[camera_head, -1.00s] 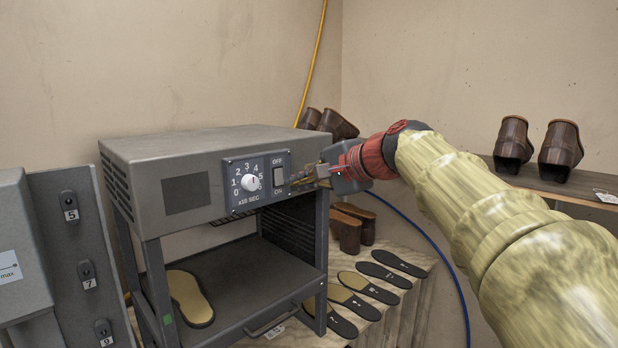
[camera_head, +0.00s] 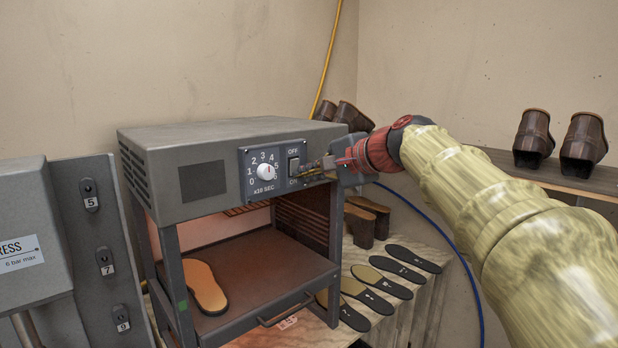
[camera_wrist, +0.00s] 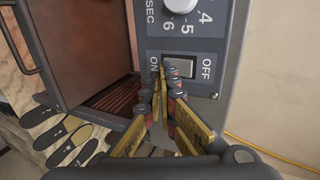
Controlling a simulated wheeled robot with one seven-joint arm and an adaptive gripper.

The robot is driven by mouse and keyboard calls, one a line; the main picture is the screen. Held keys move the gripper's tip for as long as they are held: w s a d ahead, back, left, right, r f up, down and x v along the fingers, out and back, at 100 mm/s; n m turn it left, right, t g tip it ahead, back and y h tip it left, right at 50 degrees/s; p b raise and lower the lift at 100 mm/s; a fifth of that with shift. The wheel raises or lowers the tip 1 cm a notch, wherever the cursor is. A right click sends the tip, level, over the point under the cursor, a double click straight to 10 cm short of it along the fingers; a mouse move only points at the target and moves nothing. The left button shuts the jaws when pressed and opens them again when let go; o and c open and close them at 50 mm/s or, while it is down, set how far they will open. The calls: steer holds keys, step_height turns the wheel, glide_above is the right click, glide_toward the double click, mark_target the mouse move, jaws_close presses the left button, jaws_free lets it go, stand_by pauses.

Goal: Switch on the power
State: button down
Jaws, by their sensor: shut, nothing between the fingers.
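The power switch (camera_head: 294,165) is a light rocker between OFF and ON labels on the front panel of the grey oven-like machine (camera_head: 190,136). It also shows in the wrist view (camera_wrist: 180,67). My gripper (camera_head: 314,172) is shut and empty, with its tips at the ON end of the switch. In the wrist view the fingertips (camera_wrist: 162,69) lie against or just in front of the panel beside the rocker; I cannot tell if they touch. The machine's interior glows orange. A sole (camera_head: 204,287) lies on its inner shelf.
A numbered dial (camera_head: 266,171) sits left of the switch. Several dark insoles (camera_head: 388,277) lie on the wooden table to the right. Brown shoes (camera_head: 533,138) stand on a shelf behind my arm. A blue hose runs behind the arm. A press (camera_head: 30,250) stands at the left.

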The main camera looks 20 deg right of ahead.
steer(key=shift+r, duration=0.15)
steer(key=shift+r+p, duration=0.6)
steer(key=shift+r, duration=0.1)
steer(key=shift+s+f, duration=0.1)
steer(key=shift+f, duration=0.05)
